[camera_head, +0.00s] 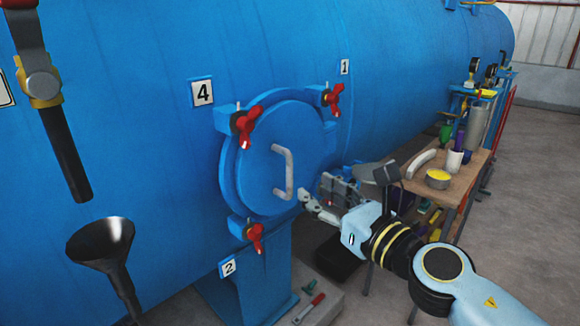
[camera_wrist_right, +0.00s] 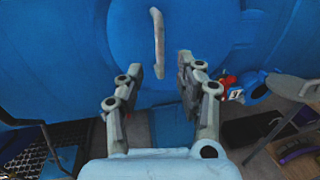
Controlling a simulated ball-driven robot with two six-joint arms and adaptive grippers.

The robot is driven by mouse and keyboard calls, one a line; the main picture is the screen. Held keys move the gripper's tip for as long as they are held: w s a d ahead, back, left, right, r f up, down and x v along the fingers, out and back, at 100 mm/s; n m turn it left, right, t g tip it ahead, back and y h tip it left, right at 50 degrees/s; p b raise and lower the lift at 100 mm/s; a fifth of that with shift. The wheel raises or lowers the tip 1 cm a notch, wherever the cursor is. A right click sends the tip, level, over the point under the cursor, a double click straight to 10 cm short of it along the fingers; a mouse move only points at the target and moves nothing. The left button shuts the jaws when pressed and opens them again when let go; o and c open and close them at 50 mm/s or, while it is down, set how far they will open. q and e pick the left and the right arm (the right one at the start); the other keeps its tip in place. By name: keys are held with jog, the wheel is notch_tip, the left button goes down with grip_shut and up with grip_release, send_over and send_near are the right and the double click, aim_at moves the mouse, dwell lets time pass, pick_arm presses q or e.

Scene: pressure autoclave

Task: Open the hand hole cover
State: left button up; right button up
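The round blue hand hole cover (camera_head: 255,165) sits flat against the blue vessel and looks shut. Its grey handle (camera_head: 286,172) stands upright at the middle; in the right wrist view the handle (camera_wrist_right: 158,42) is above and between the fingers. Red wing nuts show at upper left (camera_head: 244,126), upper right (camera_head: 332,99) and lower left (camera_head: 256,237). The lower right is hidden by my gripper; a red part (camera_wrist_right: 230,86) shows there in the wrist view. My right gripper (camera_head: 318,192) is open and empty, just right of and below the handle. My left gripper is out of view.
A wooden table (camera_head: 470,163) with cups and a yellow-filled bowl (camera_head: 438,178) stands right, behind my right arm. A black funnel (camera_head: 102,245) and a valve pipe (camera_head: 55,125) are at left. Open floor lies far right.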

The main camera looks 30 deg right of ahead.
aim_at(292, 174)
jog(key=w, duration=0.3)
jog(key=w+a, duration=0.1)
jog(key=w, duration=0.5)
jog(key=shift+w+a, duration=0.1)
jog(key=shift+a, duration=0.15)
grip_shut()
